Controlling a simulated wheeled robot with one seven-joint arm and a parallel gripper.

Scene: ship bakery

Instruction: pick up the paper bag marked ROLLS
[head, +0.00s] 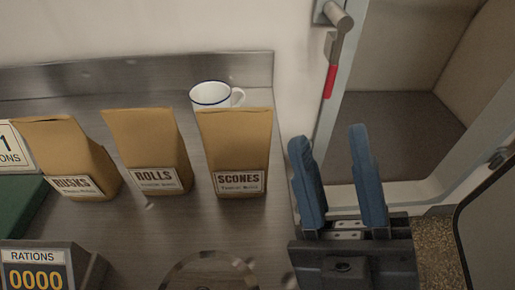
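The paper bag marked ROLLS (148,145) is brown with a white label on its lower front. It stands upright on the metal counter, in the middle of a row of bags. A bag marked RUSKS (66,150) is to its left and one marked SCONES (236,145) to its right. My gripper (333,170) is at the right of the head view, to the right of the SCONES bag. Its two blue fingers are apart with nothing between them.
A white enamel mug (213,95) stands behind the SCONES bag. A RATIONS display (40,268) reading 0000 is at front left, near a green item (20,212). The metal counter (165,225) is bare before the ROLLS bag. An open doorway (400,125) with a red-handled latch (330,80) is at right.

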